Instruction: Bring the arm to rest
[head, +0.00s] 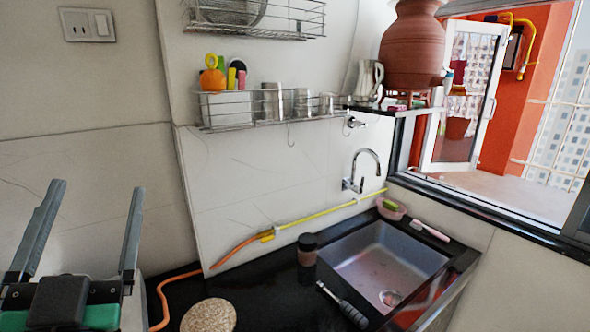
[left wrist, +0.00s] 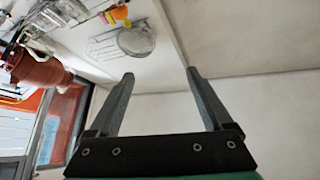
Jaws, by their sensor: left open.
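My left gripper (head: 88,235) is at the lower left of the head view. Its two grey fingers point up and stand wide apart, with nothing between them. In the left wrist view the gripper (left wrist: 160,78) is also open and empty, with bare wall and ceiling-side surfaces beyond the fingers. It touches nothing that I can see. My right gripper is in neither view. The clay waterpot (head: 414,45) stands on a small stand on the ledge at the upper right, far from my left gripper. It shows tilted at the left edge of the left wrist view (left wrist: 38,70).
A black counter holds a steel sink (head: 378,262), a dark cup (head: 307,250), a black-handled tool (head: 343,306) and a round woven mat (head: 209,315). A tap (head: 362,170) and wire rack (head: 270,108) are on the wall. The wall area beside my left gripper is clear.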

